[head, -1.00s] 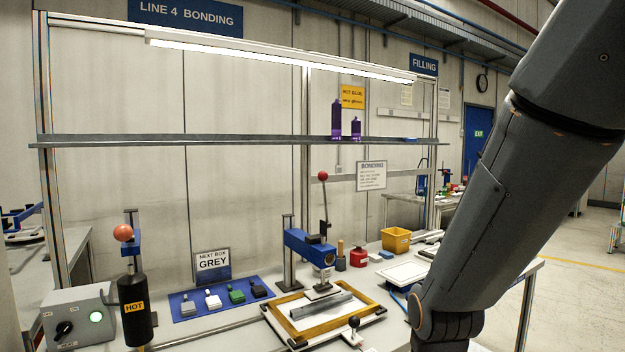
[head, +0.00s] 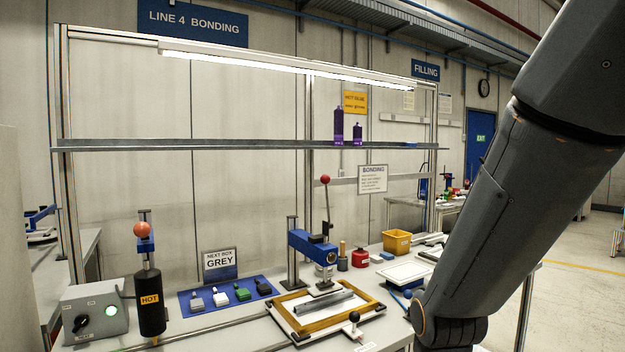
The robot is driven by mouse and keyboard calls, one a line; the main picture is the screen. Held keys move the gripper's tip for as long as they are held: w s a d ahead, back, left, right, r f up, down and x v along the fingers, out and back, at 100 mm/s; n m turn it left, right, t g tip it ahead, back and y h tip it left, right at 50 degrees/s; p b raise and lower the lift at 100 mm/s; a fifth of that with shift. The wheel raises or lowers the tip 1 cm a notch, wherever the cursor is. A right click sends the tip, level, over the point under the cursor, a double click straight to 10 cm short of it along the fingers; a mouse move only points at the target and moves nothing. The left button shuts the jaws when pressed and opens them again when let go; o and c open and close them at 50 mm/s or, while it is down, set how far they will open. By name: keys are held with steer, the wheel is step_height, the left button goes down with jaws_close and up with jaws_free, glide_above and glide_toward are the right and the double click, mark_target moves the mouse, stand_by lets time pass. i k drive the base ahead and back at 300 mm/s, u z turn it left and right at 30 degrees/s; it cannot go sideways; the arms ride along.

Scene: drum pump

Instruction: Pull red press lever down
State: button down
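The press lever is a thin rod with a red ball knob (head: 325,180) on top. It stands nearly upright above the blue press (head: 312,244) on the bench. Under the press, a grey bar (head: 324,304) lies inside a wooden frame (head: 374,303) on a white board. My arm crosses the right side of the head view, well to the right of the lever and nearer to the camera. My gripper is outside the picture, so its state is hidden.
A black HOT cylinder (head: 151,302) with an orange knob and a control box (head: 94,312) stand at left. A blue mat (head: 190,307) holds several small blocks. A yellow bin (head: 397,241) and a red container (head: 360,258) are right of the press. A shelf (head: 250,144) spans behind.

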mark_target(326, 178)
steer(key=u, duration=0.3)
steer(key=i, duration=0.95)
steer(key=u, duration=0.25)
